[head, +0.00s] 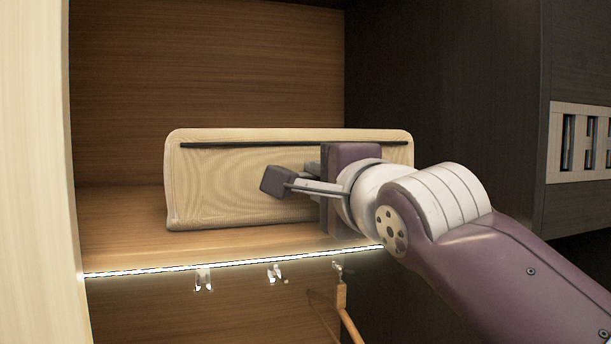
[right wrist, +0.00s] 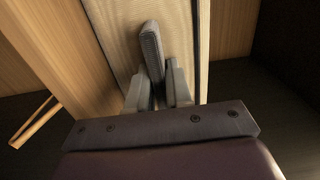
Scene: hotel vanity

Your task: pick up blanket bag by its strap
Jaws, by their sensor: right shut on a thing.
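The blanket bag (head: 225,180) is a wide beige woven bag with a dark line along its upper front. It rests upright on the wooden shelf and also shows in the right wrist view (right wrist: 118,38). My right gripper (head: 278,181) is in front of the bag's middle, its fingers pointing left in the head view. Its fingers are closed together close to the bag's front face, also in the right wrist view (right wrist: 152,50). It is shut on the bag's strap, which the fingers hide. My left gripper is not in view.
A lit strip (head: 235,258) runs along the shelf's front edge, with hooks (head: 204,279) and a wooden hanger (head: 342,298) below. A pale side panel (head: 35,180) stands at left and a dark wall (head: 440,90) at right. There is free room above the bag.

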